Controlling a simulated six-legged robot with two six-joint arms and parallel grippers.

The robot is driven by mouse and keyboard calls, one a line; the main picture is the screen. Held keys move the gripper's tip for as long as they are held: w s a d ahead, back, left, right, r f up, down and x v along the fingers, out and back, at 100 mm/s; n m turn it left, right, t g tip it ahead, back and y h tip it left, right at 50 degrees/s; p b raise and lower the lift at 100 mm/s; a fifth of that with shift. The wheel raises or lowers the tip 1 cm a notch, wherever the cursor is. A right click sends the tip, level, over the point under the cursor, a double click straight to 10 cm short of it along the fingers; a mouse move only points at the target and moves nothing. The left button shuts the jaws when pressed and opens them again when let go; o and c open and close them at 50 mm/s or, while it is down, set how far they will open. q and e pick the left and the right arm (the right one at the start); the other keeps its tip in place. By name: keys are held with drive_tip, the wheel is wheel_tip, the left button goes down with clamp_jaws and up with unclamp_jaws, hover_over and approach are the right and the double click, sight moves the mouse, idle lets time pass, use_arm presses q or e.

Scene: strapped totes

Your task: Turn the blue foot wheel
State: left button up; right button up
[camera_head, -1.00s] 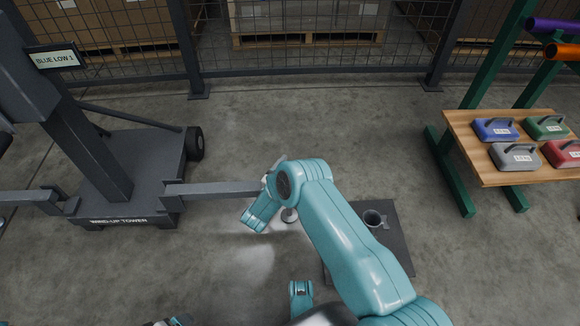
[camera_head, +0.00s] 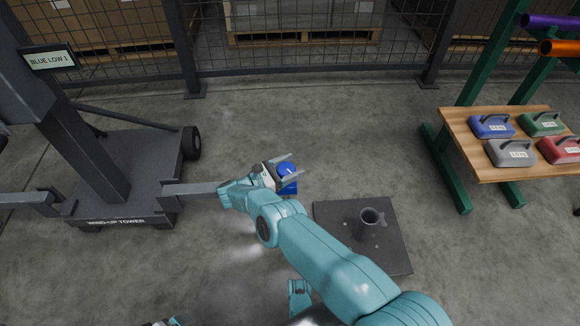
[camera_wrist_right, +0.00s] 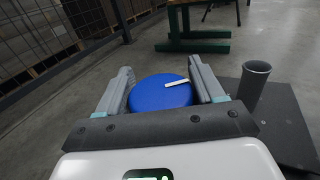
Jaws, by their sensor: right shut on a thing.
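The blue foot wheel (camera_head: 284,168) is a round blue disc with a white mark on top, at the end of the tower's low grey leg. A blue block shows just below it in the head view. In the right wrist view the wheel (camera_wrist_right: 158,94) fills the space between the fingers. My right gripper (camera_head: 295,168) has one finger on each side of the wheel and is shut on it; both fingers also show in the right wrist view (camera_wrist_right: 160,76).
The wind-up tower (camera_head: 125,165) stands at left with a "BLUE LOW 1" sign (camera_head: 50,58). A dark plate (camera_head: 388,255) with an upright tube (camera_head: 368,224) lies right of my arm. A wooden bench (camera_head: 470,145) holds several coloured weights. Mesh fencing runs behind. Floor between is clear.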

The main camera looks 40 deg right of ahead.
drive_tip(key=shift+r, duration=0.15)
idle(0.3)
drive_tip(key=o, duration=1)
drive_tip(key=shift+c, duration=0.2)
drive_tip(key=shift+a, duration=0.1)
